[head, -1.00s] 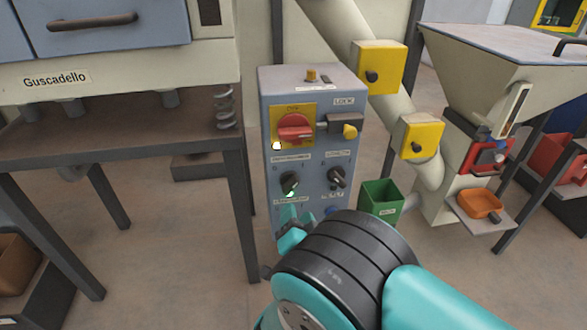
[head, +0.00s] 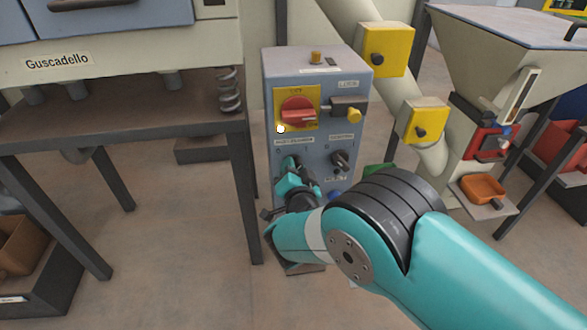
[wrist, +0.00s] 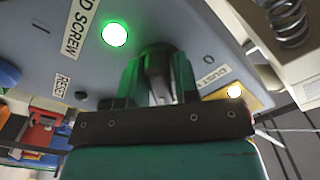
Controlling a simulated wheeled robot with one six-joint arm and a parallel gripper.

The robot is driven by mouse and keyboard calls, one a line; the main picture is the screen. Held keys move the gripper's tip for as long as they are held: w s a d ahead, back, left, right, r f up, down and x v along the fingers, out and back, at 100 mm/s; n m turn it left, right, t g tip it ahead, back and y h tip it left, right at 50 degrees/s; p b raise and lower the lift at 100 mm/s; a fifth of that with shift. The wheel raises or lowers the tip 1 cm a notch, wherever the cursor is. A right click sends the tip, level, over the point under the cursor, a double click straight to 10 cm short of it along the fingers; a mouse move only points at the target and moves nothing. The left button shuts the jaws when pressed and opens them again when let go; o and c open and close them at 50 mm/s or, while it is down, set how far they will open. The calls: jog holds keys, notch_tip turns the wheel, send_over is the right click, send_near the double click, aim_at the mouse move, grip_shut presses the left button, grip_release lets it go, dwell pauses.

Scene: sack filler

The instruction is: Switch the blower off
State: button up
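The grey control box (head: 318,60) stands in the middle of the head view. Its left black knob (wrist: 155,52) shows in the wrist view beside a partly hidden label starting "DUST". My gripper (head: 289,170) is at this knob. In the wrist view my gripper (wrist: 158,75) has one teal finger on each side of the knob's grip, spread apart; I cannot tell whether they touch it. The knob's pointer direction is hidden. A "0" mark is printed near the knob. A lit green lamp (wrist: 115,34) sits beside a label ending "D SCREW".
A red rotary switch (head: 299,112) on a yellow plate and a yellow-ended lock (head: 354,114) are above. Another black knob (head: 340,160) is to the right. A small pale lamp (head: 281,129) glows. A table (head: 120,125) stands left; a hopper (head: 495,60) stands right.

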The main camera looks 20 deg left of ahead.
grip_shut()
jog(key=shift+f+n+b, duration=0.1)
jog(key=shift+n+b, duration=0.65)
jog(key=shift+n, duration=0.35)
jog(key=n+b, duration=0.1)
jog(key=n, duration=0.2)
jog(key=shift+n, duration=0.3)
jog(key=n+b, duration=0.2)
jog(key=n, duration=0.3)
jog(key=shift+d, duration=0.1)
jog(key=shift+n, duration=2.5)
